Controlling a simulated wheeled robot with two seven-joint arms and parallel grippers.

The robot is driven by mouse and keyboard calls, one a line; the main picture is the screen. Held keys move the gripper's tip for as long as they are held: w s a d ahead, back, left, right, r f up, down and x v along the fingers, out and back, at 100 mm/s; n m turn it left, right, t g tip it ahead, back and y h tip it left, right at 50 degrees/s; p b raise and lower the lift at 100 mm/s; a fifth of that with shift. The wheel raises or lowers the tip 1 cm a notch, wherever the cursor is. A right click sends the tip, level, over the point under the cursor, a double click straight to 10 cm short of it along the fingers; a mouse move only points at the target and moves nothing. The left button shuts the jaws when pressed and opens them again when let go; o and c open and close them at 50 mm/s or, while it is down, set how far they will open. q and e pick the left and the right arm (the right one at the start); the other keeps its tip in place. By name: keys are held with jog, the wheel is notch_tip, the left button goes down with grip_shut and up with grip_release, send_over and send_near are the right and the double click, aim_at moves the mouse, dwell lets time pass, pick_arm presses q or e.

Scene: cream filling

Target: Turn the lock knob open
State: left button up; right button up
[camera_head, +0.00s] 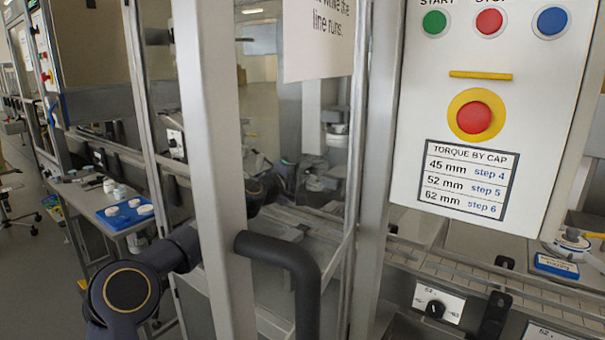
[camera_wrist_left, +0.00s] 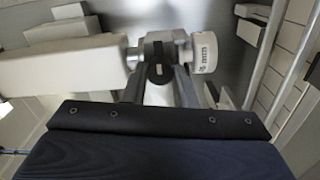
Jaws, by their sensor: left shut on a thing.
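My right gripper is out of view.
A dark bent handle bar (camera_head: 283,252) stands out from the post. A white panel (camera_head: 405,120) with buttons and a red stop button (camera_head: 474,117) hangs at the right. A blue tray (camera_head: 122,216) with white caps lies at the left.

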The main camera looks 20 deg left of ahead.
pick_arm(q)
jog(key=o, duration=1)
jog(key=b+v, duration=0.3)
jog(key=v, duration=0.5)
